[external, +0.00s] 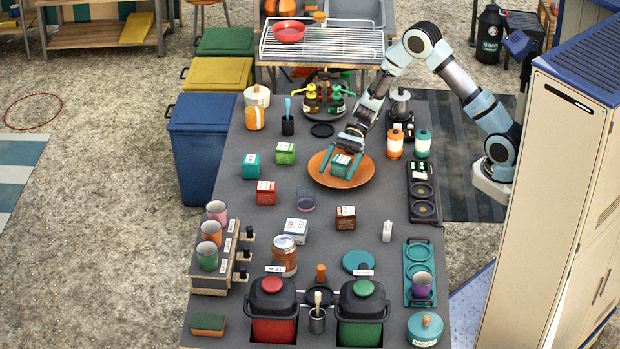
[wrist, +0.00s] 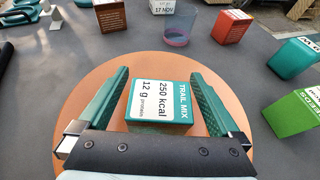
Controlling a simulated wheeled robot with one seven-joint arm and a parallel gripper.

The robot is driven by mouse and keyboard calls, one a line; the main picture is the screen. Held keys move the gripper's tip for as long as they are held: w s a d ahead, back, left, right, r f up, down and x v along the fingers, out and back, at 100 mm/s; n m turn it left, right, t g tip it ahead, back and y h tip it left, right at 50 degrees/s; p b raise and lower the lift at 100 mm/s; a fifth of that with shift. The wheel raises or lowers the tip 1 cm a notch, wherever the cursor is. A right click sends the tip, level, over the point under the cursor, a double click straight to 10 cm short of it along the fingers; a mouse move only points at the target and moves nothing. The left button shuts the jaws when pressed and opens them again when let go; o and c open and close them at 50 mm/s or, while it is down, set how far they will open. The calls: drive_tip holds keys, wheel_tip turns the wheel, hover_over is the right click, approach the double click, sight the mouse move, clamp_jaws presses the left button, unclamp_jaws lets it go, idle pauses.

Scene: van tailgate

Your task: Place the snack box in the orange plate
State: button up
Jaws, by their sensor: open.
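The orange plate (external: 316,170) lies on the dark table below my arm. A teal snack box with a white label reading TRAIL MIX (wrist: 160,102) rests on the plate; it also shows in the external view (external: 341,166). My gripper (wrist: 165,92) is open, with one teal finger on each side of the box and a gap visible beside it. In the external view my gripper (external: 341,160) is low over the plate. The plate (wrist: 78,92) spreads around the box in the wrist view. The underside of the box is hidden.
Small boxes stand near the plate: green (external: 285,153), teal (external: 251,165), red (external: 266,192) and brown (external: 346,217). A clear cup (external: 305,199) stands in front of the plate. Orange and teal jars (external: 394,145) stand right of it. A black tray (external: 424,192) lies further right.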

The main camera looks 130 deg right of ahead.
drive_tip(key=shift+r, duration=0.25)
drive_tip(key=b+v, duration=0.1)
drive_tip(key=v, duration=1.1)
drive_tip(key=shift+d, duration=0.1)
